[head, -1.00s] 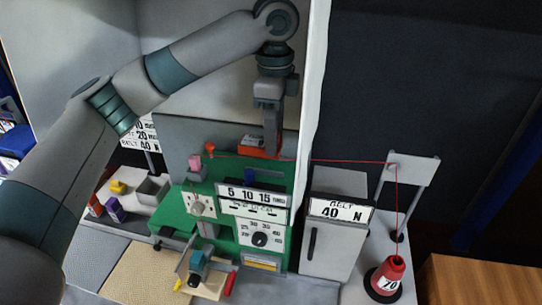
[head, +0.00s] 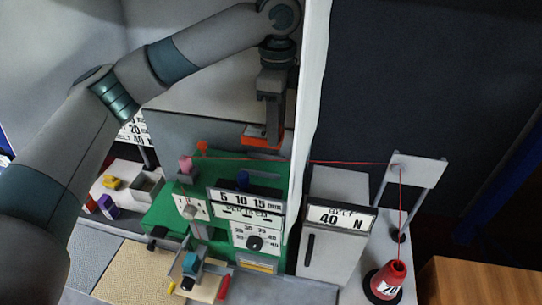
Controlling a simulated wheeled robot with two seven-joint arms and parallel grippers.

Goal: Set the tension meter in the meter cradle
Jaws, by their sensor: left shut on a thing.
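The tension meter, an orange-red block (head: 259,143), is under my left gripper (head: 270,136), which points down and is shut on it. The meter is above the back of the green machine (head: 160,214), close to the white upright edge on its right. The gripper's fingers hide part of the meter. I cannot clearly make out the meter cradle; a small grey part shows just below the meter, but I cannot tell whether it is the cradle or whether they touch. My right gripper is not in view.
A red thread (head: 345,162) runs right from a pink piece (head: 186,164) to a grey stand (head: 418,170), then down to a red cone (head: 388,280). A grey cabinet (head: 330,250) stands right of the machine. A number board (head: 245,203) fronts the machine.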

